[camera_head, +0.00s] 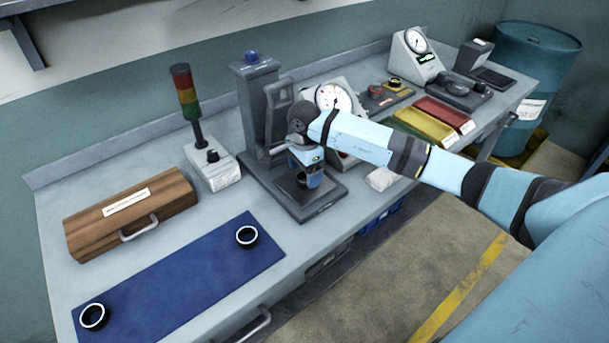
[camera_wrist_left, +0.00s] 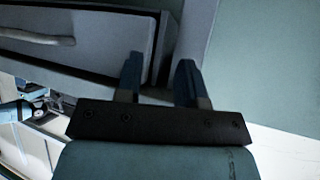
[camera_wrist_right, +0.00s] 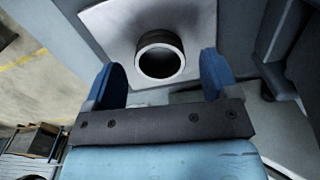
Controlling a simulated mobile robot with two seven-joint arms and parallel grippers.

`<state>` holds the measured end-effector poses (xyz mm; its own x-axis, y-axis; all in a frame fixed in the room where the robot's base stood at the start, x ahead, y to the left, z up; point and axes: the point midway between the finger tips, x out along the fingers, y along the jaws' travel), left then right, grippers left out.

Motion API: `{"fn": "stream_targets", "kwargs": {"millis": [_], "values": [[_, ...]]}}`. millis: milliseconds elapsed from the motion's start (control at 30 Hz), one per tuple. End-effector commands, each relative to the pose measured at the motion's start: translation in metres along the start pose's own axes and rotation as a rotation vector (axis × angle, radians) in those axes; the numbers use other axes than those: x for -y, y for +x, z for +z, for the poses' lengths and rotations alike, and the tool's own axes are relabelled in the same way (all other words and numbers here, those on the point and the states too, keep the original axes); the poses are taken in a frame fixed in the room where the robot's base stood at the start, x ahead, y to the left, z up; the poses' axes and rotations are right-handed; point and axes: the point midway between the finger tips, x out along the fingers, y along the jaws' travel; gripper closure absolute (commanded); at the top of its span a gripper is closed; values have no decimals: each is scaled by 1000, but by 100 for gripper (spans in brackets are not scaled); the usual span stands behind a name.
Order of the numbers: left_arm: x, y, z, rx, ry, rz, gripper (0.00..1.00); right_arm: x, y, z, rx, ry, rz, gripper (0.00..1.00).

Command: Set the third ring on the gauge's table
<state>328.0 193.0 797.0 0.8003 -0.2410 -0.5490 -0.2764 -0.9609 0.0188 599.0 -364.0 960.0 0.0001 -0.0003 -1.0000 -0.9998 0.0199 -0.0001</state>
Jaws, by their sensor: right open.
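My right gripper (camera_head: 308,178) is over the base of a grey column device (camera_head: 258,115) with a blue knob. In the right wrist view the gripper (camera_wrist_right: 164,75) is open, its two blue fingers apart. A dark ring with a bright rim (camera_wrist_right: 160,56) sits on a light square plate (camera_wrist_right: 108,22), just past the fingertips and between their lines, with no clear contact. Two other dark rings lie on the blue mat (camera_head: 175,285), one at its right end (camera_head: 246,236) and one at its left end (camera_head: 93,317). My left gripper (camera_wrist_left: 158,80) is open and empty.
A wooden case (camera_head: 130,213) and a signal light (camera_head: 187,95) stand left of the column device. A dial instrument (camera_head: 334,98), yellow and red trays (camera_head: 440,115) and another dial gauge (camera_head: 416,40) stand to its right. The mat's middle is free.

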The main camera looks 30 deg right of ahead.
Motion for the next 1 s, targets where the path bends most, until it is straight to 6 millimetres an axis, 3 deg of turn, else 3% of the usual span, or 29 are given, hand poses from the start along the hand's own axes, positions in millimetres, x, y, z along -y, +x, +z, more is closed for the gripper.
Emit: {"fn": "stream_targets", "kwargs": {"millis": [300,500,1000], "values": [[0,6,10,8,-5,1,64,1,-69,0,-1,-1,-5,20],[0,6,7,2,-8,1,64,0,-96,0,0,-1,-1,20],[0,6,7,4,-10,1,64,0,-102,0,0,0,1,20]]}}
